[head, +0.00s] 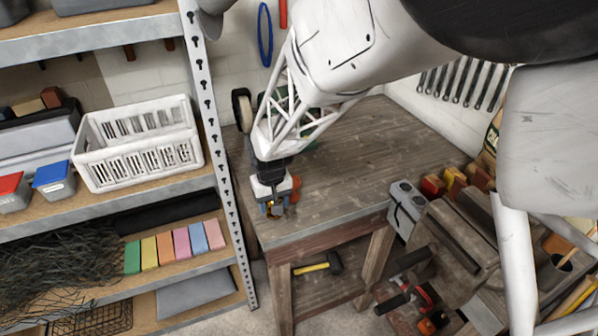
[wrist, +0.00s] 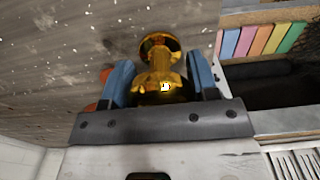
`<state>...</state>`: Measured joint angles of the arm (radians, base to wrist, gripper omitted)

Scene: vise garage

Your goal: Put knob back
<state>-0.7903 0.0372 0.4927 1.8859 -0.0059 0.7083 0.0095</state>
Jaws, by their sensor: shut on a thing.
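My gripper (head: 270,208) is at the front left corner of the wooden workbench (head: 345,160), pointing down. In the wrist view, the two blue fingers of my gripper (wrist: 160,80) are on either side of a shiny golden knob (wrist: 160,68). The gripper is shut on it. The knob's rounded end sticks out past the fingertips, and its base is partly hidden by the gripper's mount. In the head view the knob (head: 277,209) is a small golden-brown patch between the fingers. I cannot tell whether it touches anything else. No seat for the knob is clearly visible.
An orange-red object (head: 296,188) lies close beside my gripper on the bench. A grinder-like machine with a wheel (head: 242,108) is partly hidden behind my arm. A metal shelf (head: 215,120) stands close on the left.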

